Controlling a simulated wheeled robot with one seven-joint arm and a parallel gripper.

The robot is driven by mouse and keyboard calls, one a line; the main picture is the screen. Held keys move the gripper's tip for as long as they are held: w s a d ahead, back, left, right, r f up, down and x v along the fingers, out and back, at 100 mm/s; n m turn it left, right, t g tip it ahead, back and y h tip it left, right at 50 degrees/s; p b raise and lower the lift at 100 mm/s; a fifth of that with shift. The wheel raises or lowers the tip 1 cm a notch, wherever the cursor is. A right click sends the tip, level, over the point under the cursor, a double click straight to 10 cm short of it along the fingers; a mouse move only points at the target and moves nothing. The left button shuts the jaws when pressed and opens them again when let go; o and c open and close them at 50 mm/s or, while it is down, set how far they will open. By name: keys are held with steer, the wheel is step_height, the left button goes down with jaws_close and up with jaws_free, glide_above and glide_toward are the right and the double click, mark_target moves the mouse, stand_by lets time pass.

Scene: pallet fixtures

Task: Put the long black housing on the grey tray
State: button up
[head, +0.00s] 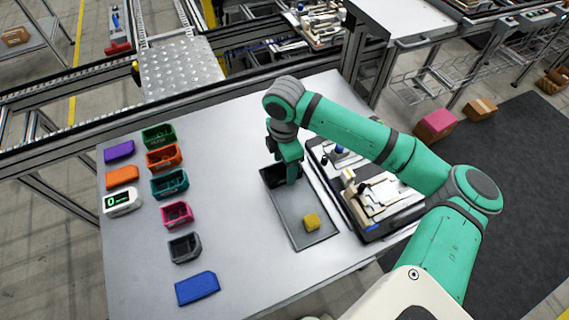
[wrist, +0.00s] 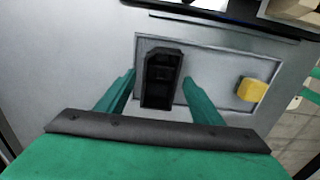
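The long black housing (wrist: 162,78) lies at the left end of the grey tray (wrist: 212,78) in the wrist view, its long side across the tray. In the head view the housing (head: 270,178) is at the tray's far end, partly hidden by my gripper (head: 290,178). The tray (head: 298,208) lies flat on the table. In the wrist view my gripper's green fingers (wrist: 160,82) stand on either side of the housing, with narrow gaps showing between them and its sides. The gripper looks open.
A yellow block (head: 312,221) sits at the tray's near end. A fixture board (head: 375,195) with parts stands right of the tray. Several coloured housings, including an orange one (head: 164,157) and a blue one (head: 197,288), lie on the left of the table. Bare table separates them from the tray.

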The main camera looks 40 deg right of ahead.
mark_target(285, 171)
step_height(285, 171, up, 12)
steer(key=shift+r, duration=0.2)
stand_by(0.5)
stand_by(0.5)
